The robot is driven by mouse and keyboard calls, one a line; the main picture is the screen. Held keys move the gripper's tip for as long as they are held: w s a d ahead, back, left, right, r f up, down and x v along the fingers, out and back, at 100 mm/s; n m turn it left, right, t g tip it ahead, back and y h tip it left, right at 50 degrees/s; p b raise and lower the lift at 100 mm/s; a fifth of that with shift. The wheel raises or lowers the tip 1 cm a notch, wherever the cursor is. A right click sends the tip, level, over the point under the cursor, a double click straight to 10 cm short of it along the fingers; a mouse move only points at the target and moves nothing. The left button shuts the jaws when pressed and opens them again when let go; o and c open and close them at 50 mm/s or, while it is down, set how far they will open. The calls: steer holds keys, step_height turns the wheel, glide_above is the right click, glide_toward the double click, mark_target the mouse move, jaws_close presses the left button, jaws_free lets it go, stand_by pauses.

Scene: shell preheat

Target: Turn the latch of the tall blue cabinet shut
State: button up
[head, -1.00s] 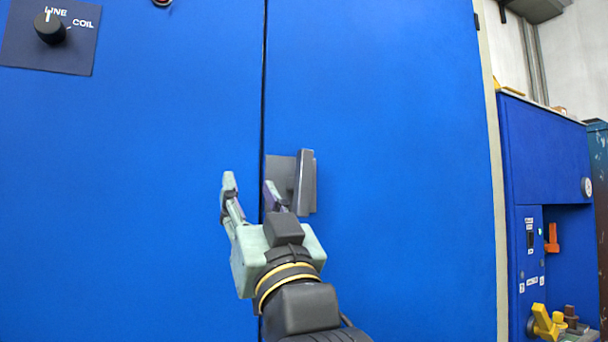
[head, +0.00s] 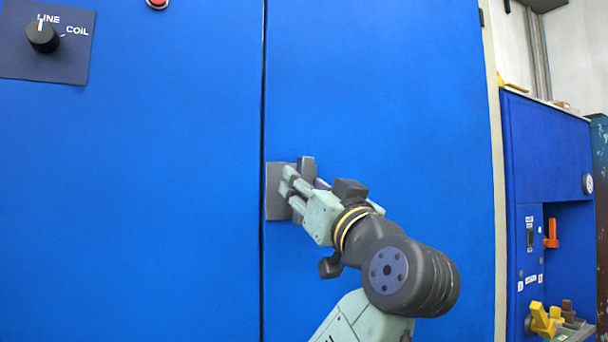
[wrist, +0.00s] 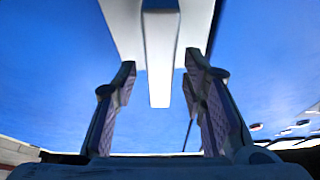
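The tall blue cabinet (head: 370,90) fills most of the head view, with a dark vertical door seam left of the latch. The latch's grey plate (head: 276,204) sits beside that seam. Its grey handle (head: 307,165) stands roughly upright, its lower part hidden by my gripper (head: 297,188). In the wrist view the handle (wrist: 161,75) reaches down between my gripper's two fingers (wrist: 160,66). The fingers are apart, with blue visible on both sides of the handle, so my gripper is open around it and not clamped. Contact with one finger cannot be ruled out.
A dark panel (head: 60,62) with a black LINE/COIL knob is at the upper left, near a red button (head: 157,3). A lower blue unit (head: 545,140) with an orange lever (head: 551,232) and yellow handle (head: 541,318) stands at the right.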

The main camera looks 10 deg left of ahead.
steer(key=shift+w+a+r, duration=0.25)
steer(key=shift+w+a, duration=0.15)
steer(key=shift+w, duration=0.15)
steer(key=shift+c, duration=0.5)
jaws_close()
